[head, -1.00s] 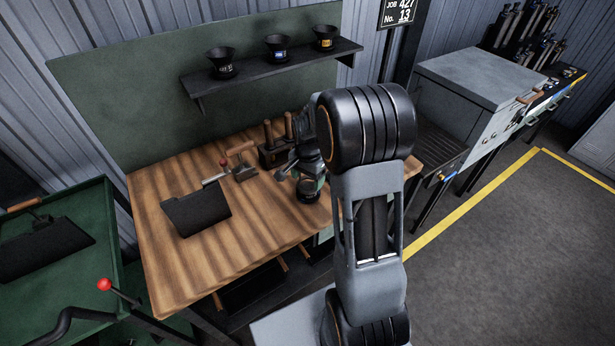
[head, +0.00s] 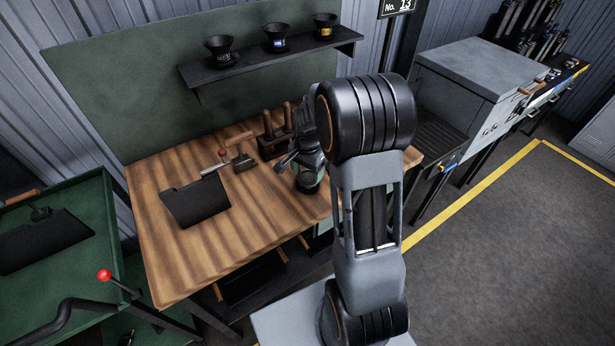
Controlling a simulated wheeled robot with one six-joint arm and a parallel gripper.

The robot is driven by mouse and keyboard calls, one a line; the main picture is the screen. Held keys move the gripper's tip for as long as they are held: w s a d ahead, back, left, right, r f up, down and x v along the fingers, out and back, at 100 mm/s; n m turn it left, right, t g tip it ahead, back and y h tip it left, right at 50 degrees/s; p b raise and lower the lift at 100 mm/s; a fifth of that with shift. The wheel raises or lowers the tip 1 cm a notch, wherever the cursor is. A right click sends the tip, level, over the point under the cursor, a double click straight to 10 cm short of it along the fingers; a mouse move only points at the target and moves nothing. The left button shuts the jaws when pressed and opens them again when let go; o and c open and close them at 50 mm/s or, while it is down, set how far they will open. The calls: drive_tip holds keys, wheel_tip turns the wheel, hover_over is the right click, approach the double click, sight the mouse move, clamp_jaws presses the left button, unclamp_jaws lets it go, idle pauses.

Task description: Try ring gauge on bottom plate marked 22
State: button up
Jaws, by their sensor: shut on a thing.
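My gripper (head: 306,168) is partly hidden behind my own arm, over the right part of the wooden bench. It is shut on a dark round piece (head: 308,183), which looks ring- or cup-shaped. I cannot tell for sure that it is the ring gauge, nor whether it touches the bench. A flat black plate (head: 196,204) lies on the bench to the left of the gripper. No number 22 can be read on anything, so I cannot tell which thing is the marked bottom plate.
The wooden bench (head: 250,250) is clear in front. A wooden-handled tool (head: 241,148) and a dark rack (head: 273,146) stand behind. Black cups with small labels stand on the shelf (head: 290,62). A green cart (head: 70,205) is at left, a grey cabinet (head: 480,75) at right.

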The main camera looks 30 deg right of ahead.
drive_tip(key=shift+r, duration=0.15)
drive_tip(key=shift+r+p, duration=1.85)
drive_tip(key=shift+r, duration=0.6)
drive_tip(key=shift+s+f, duration=0.1)
